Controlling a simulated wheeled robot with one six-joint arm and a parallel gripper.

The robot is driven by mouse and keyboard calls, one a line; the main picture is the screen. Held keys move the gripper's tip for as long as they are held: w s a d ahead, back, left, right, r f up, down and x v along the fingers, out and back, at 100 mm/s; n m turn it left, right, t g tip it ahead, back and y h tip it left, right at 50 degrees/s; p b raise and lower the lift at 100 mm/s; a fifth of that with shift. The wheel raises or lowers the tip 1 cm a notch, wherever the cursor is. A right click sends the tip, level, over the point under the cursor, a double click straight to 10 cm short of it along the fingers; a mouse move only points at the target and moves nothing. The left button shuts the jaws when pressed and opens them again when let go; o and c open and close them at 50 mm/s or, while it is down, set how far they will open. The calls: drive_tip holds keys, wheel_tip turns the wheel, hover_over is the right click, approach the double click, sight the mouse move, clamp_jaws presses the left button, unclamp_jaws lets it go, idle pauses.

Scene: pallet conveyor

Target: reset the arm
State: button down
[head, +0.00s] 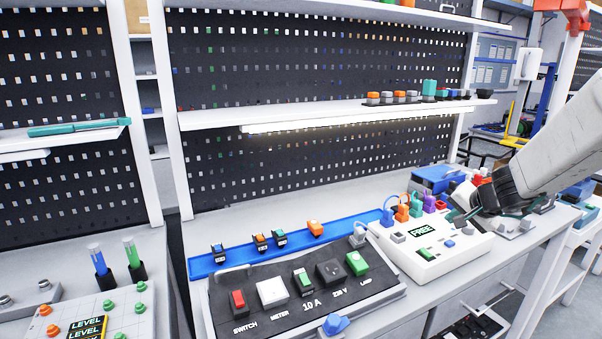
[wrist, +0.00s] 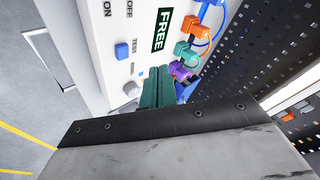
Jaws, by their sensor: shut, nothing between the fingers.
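My arm comes in from the right of the head view. My gripper (head: 460,215) is at its low end, over the right end of the white box (head: 430,266) with the FREE label. In the wrist view the green fingers of my gripper (wrist: 158,72) are together with nothing between them. They point at the white box (wrist: 122,75), beside a blue TEST button (wrist: 123,50) and a grey knob (wrist: 131,88). I cannot tell whether the fingertips touch the box.
Coloured plugs (head: 403,210) stand along the back of the white box. A black panel (head: 312,292) with a switch, meter and lamp lies left of it, before a blue rail (head: 270,249). A shelf (head: 320,113) runs above the bench. Bins and small parts crowd the bench near my gripper.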

drive_tip(key=s+a+y, duration=0.1)
drive_tip(key=a, duration=0.1)
drive_tip(key=s+a+n+g, duration=0.1)
drive_tip(key=s+a, duration=0.1)
drive_tip(key=s+a+y, duration=0.1)
drive_tip(key=a, duration=0.1)
drive_tip(key=shift+s+a+f+n+g+y, duration=0.15)
drive_tip(key=shift+s+f+n+g+y, duration=0.15)
drive_tip(key=shift+g, duration=0.1)
drive_tip(key=s+a+r+n+g+h, duration=0.1)
drive_tip(key=s+a+r+n+g, duration=0.1)
drive_tip(key=s, duration=0.7)
drive_tip(key=s+a+r+n+g+h, duration=0.1)
drive_tip(key=s+a, duration=0.4)
drive_tip(key=s, duration=0.5)
drive_tip(key=s+a+r+n+g+h, duration=0.1)
drive_tip(key=s+a+r+n+g, duration=0.1)
drive_tip(key=s, duration=0.8)
drive_tip(key=a+r+n, duration=0.1)
drive_tip(key=a+n, duration=0.1)
drive_tip(key=n, duration=0.1)
drive_tip(key=shift+r+g, duration=0.25)
drive_tip(key=shift+g, duration=0.15)
